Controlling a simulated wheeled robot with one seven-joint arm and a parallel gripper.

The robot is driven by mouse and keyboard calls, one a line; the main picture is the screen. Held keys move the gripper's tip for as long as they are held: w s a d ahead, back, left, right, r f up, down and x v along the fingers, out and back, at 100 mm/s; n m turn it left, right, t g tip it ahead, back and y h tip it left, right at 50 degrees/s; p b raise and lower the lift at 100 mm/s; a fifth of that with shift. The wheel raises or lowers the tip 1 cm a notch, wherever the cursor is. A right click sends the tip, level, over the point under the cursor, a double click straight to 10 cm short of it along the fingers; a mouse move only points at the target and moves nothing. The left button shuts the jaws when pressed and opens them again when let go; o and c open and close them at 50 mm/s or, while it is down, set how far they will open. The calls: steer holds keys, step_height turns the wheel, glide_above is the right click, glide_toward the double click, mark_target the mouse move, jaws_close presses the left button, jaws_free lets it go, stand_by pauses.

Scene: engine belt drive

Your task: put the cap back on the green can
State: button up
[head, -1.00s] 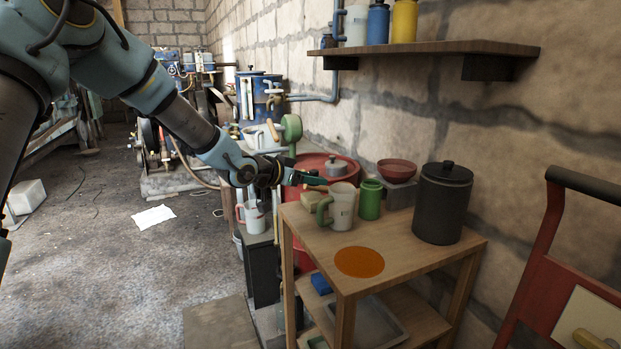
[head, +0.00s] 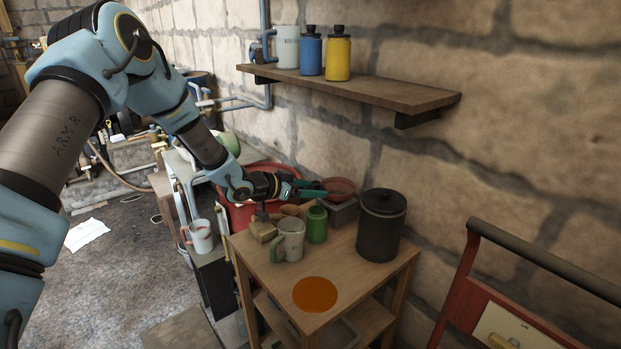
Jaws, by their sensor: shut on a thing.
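The green can (head: 317,225) stands upright on the wooden side table (head: 345,300), beside a white mug with a green handle (head: 289,240). No cap shows on its top. My gripper (head: 312,190) reaches in from the left, its teal fingers just above the can and apart from it. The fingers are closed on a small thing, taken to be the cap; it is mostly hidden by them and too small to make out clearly.
A dark lidded canister (head: 381,226) stands right of the can. A red bowl (head: 340,187) sits behind on a grey block. A wooden block (head: 263,230) lies left of the mug. An orange disc (head: 315,294) lies at the front. A wall shelf (head: 350,87) hangs above.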

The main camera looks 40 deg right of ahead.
mark_target(312, 208)
steer(key=shift+s+d+f, duration=0.15)
steer(key=shift+f+b, duration=1.65)
steer(key=shift+f, duration=0.7)
steer(key=shift+f+b, duration=0.65)
steer(key=shift+f, duration=0.05)
steer(key=o, duration=1.3)
steer(key=b+v, duration=0.2)
steer(key=v, duration=0.9)
